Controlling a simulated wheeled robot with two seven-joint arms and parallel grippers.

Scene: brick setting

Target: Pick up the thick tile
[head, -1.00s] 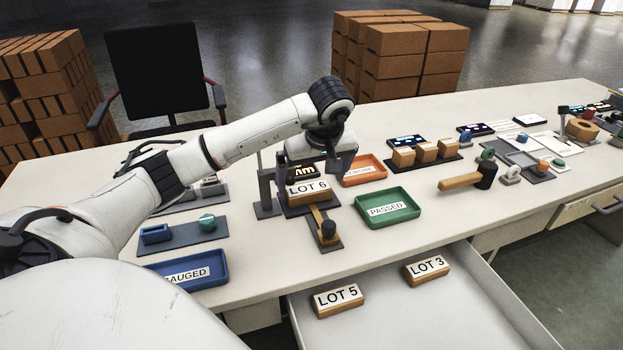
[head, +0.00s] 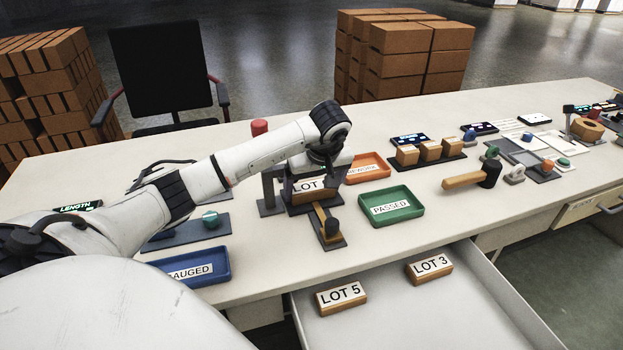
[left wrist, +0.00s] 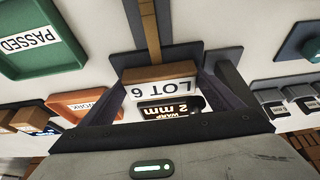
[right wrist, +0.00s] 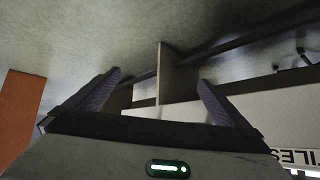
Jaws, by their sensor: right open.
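A brick-coloured tile with a LOT 6 label (head: 310,196) sits on a dark gauge stand (head: 313,207); it also shows in the left wrist view (left wrist: 160,75). My left gripper (head: 318,176) is low over it, its open fingers (left wrist: 162,85) on either side of the tile. I cannot tell whether they touch it. Tiles labelled LOT 5 (head: 341,298) and LOT 3 (head: 429,269) lie apart in the open white drawer. No label says which tile is thick. My right gripper (right wrist: 160,85) is open and empty, outside the head view.
A green PASSED tray (head: 392,222), an orange tray (head: 366,172) and a blue GAUGED tray (head: 214,277) stand near the gauge. A mallet (head: 470,179) and three small blocks (head: 430,148) lie to the right. The drawer (head: 400,310) sticks out in front.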

